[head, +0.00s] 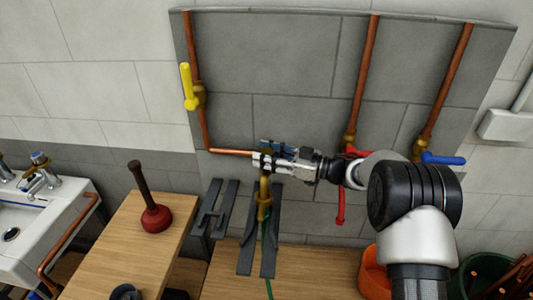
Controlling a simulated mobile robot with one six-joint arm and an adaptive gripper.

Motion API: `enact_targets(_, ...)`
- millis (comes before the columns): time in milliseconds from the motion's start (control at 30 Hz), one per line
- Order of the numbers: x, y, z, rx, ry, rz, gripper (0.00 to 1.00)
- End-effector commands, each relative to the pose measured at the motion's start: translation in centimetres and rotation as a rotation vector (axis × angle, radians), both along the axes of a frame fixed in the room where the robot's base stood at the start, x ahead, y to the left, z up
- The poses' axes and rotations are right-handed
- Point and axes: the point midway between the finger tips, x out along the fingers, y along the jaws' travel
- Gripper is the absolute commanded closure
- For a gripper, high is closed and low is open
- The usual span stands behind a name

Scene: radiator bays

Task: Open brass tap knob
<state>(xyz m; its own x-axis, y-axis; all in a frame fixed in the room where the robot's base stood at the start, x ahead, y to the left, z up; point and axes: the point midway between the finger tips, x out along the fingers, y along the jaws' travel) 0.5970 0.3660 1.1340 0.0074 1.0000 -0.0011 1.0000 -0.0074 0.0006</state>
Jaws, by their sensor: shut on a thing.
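The brass tap (264,198) hangs below the end of a horizontal copper pipe (230,152), in the middle of the head view. A green hose (267,250) runs down from it. My gripper (262,160) reaches in from the right, at the top of the tap. It is shut on the brass tap knob, which its fingers largely hide. I cannot tell how far the knob is turned.
Upright copper pipes carry a yellow lever (187,86), red handles (341,207) and a blue lever (443,159). Dark grey brackets (215,207) stand beside the tap. A red plunger (156,217) stands on the wooden bench (130,245) at left, near a white sink (60,225). An orange bucket (373,275) is at right.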

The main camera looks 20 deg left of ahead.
Motion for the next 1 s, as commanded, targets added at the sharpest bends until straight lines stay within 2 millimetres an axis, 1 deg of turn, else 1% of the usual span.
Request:
enact_targets(33,0.06,0.06,0.3,0.005,-0.004,0.0,0.85)
enact_targets(267,0.06,0.09,0.34,0.006,-0.005,-0.001,0.85)
enact_targets(300,0.05,0.09,0.35,0.006,-0.005,-0.001,0.6)
enact_targets(600,0.03,0.06,0.18,0.003,-0.002,-0.001,0.41)
enact_targets(867,0.02,0.03,0.11,0.002,-0.002,-0.001,0.41)
enact_targets(1000,0.08,-0.69,0.12,0.002,-0.001,-0.003,0.41)
